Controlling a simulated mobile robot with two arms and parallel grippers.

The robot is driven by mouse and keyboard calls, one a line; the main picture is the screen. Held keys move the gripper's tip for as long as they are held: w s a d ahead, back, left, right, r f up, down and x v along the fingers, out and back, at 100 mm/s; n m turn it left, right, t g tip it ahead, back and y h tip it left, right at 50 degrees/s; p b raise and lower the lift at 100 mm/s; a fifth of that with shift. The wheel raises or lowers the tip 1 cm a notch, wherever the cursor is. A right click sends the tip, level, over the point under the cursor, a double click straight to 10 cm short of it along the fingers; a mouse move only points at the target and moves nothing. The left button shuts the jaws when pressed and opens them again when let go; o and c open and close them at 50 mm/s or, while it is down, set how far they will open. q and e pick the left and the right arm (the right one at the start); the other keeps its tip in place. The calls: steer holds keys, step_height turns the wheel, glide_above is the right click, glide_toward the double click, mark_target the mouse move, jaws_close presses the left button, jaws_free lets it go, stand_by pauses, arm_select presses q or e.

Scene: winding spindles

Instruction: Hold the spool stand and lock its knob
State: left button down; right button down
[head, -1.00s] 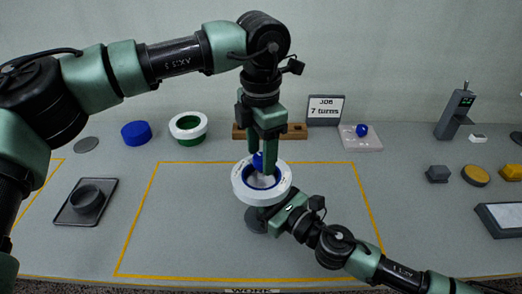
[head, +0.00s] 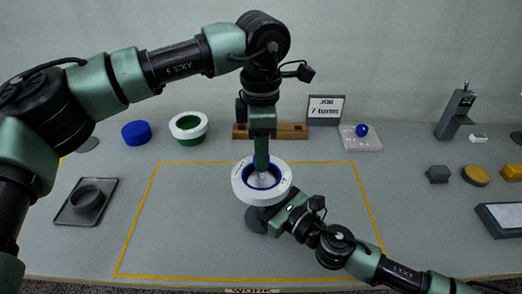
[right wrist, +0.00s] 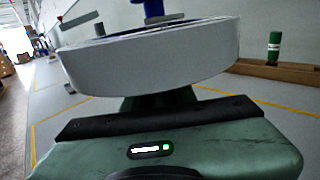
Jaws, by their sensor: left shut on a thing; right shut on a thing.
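The spool stand has a dark round base (head: 255,220) and a white ring with a blue inner rim (head: 240,190) on top, inside the yellow outline. My left gripper (head: 261,168) points straight down over the ring's middle, its fingers seen edge-on, shut on the blue knob. Its fingers hide most of the knob in the head view; a blue knob (right wrist: 153,9) rises above the white ring (right wrist: 150,58) in the right wrist view. My right gripper (head: 272,214) reaches in from the lower right and is shut on the stand below the ring; the fingertips are largely hidden.
Behind are a blue disc (head: 136,133), a green-and-white ring (head: 188,127), a wooden block (head: 290,131), a "JOB 7 turns" sign (head: 326,109) and a pale plate with a blue ball (head: 362,130). A dark tray (head: 72,215) lies left. The outlined area left of the stand is clear.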

arm_select(q)
steer(key=shift+d, duration=0.1)
arm_select(e)
steer(key=shift+f, duration=0.2)
arm_select(q)
steer(key=c, duration=1)
jaws_free()
step_height(320, 180, up, 12)
steer(key=shift+s+r, duration=0.1)
arm_select(e)
steer(key=c, duration=1.1)
jaws_free()
steer(key=shift+w+r, duration=0.1)
steer(key=shift+o, duration=0.2)
